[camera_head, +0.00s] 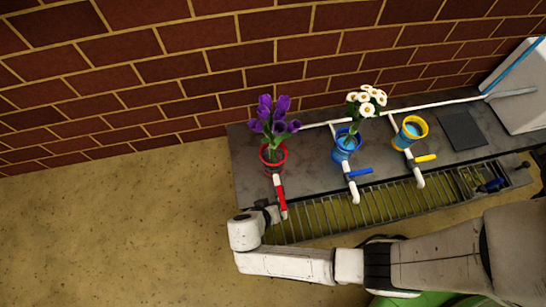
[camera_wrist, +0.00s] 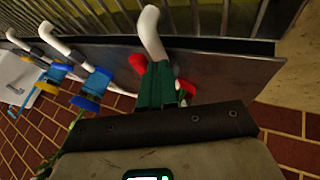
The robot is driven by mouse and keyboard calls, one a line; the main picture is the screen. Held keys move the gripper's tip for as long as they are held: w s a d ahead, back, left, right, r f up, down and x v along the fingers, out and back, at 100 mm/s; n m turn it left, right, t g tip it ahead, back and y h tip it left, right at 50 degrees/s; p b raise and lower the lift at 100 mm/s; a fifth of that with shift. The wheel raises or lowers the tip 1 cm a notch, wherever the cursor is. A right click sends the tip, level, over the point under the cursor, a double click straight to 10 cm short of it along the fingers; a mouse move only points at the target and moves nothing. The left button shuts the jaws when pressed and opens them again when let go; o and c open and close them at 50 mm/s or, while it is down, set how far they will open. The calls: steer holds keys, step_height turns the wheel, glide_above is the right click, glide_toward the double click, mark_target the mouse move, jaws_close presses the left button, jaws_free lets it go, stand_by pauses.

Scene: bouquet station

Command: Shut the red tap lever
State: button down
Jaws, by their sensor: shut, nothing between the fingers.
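The red tap lever (camera_head: 281,198) lies roughly along its white pipe, in front of a red pot (camera_head: 273,155) with purple flowers. My gripper (camera_head: 272,209) is beside the lever's left side in the head view, close to the spout; contact cannot be told. In the wrist view my shut, dark green fingers (camera_wrist: 156,74) overlap the tap below its white spout (camera_wrist: 150,30). A red part (camera_wrist: 138,63) shows left of the fingers and another on the right; which is lever and which is pot is unclear. The fingers hide the middle of the tap.
A blue lever (camera_head: 360,172) and a yellow lever (camera_head: 425,158) sit crosswise on neighbouring taps, by a blue vase (camera_head: 346,146) of white flowers and a yellow-rimmed pot (camera_head: 410,132). A grated drain (camera_head: 345,212) runs along the counter front. A brick wall stands behind.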

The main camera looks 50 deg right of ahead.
steer(key=shift+s+d+n+p, duration=0.15)
steer(key=shift+s+n+p, duration=0.1)
steer(key=shift+n+p, duration=0.05)
steer(key=n+t+p, duration=0.1)
steer(key=s+d+n+t, duration=0.1)
steer(key=shift+s+r+n+y+p, duration=0.1)
steer(key=shift+s+n+y+p, duration=0.1)
steer(key=shift+n+y+p, duration=0.15)
steer(key=n, duration=0.1)
steer(key=s+d+n+t+y, duration=0.1)
steer(key=n, duration=0.1)
steer(key=d+n+t+p, duration=0.1)
steer(key=shift+s+d+n+y, duration=0.25)
steer(key=shift+s, duration=0.05)
steer(key=d+n+t+y, duration=0.1)
steer(key=d+n, duration=0.1)
steer(key=n, duration=0.1)
steer(key=shift+s+n+t+y, duration=0.25)
steer(key=shift+n+t+y, duration=0.05)
steer(key=shift+t+y, duration=0.1)
steer(key=d+n+y, duration=0.1)
steer(key=d+n+y+p, duration=0.1)
steer(key=n, duration=0.1)
steer(key=shift+w+d+t, duration=0.1)
steer(key=shift+t, duration=0.2)
steer(key=shift+w+d+n+y+p, duration=0.35)
steer(key=shift+d+n+y+p, duration=0.3)
steer(key=shift+n, duration=0.35)
steer(key=shift+d, duration=0.25)
